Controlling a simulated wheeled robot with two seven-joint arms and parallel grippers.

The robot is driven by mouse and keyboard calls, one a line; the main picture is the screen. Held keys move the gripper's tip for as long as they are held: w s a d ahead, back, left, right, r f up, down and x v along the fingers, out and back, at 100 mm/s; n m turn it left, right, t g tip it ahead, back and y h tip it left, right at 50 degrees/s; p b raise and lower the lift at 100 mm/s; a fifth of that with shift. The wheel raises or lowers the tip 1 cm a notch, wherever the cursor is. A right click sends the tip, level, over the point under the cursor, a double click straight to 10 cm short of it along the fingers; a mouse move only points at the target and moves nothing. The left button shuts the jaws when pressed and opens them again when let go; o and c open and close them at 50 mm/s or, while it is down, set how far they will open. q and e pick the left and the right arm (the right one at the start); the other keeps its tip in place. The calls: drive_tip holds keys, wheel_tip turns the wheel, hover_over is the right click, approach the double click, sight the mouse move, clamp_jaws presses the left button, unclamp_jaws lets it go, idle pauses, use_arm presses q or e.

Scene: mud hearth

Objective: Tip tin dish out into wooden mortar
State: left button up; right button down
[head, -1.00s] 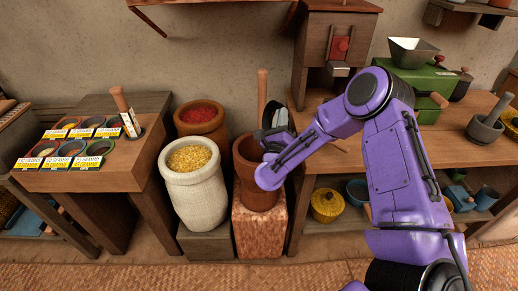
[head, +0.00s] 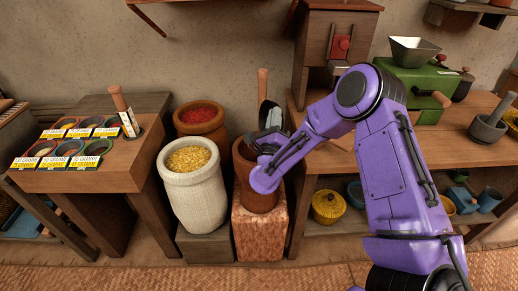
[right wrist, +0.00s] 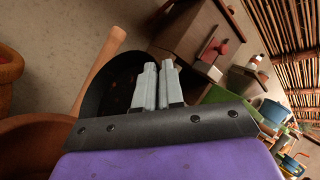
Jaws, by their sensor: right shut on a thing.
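The wooden mortar (head: 258,198) is a tall brown vessel with a wooden pestle (head: 262,84) rising from behind its rim. Part of the mortar also shows at the lower left of the right wrist view (right wrist: 38,135). My right gripper (head: 267,138) is over the mortar's mouth, shut on the tin dish (head: 265,112). The dish is tilted steeply and shows as a thin dark and grey shape. In the right wrist view the dish is a dark round form (right wrist: 103,85) behind the fingers. Its contents cannot be made out. My left gripper is not in view.
The mortar stands on a reddish block (head: 258,236). A white sack of yellow grain (head: 193,200) and a brown pot of red stuff (head: 201,120) are close on its left. A wooden grinder cabinet (head: 325,60) and a shelved bench (head: 440,155) are on the right.

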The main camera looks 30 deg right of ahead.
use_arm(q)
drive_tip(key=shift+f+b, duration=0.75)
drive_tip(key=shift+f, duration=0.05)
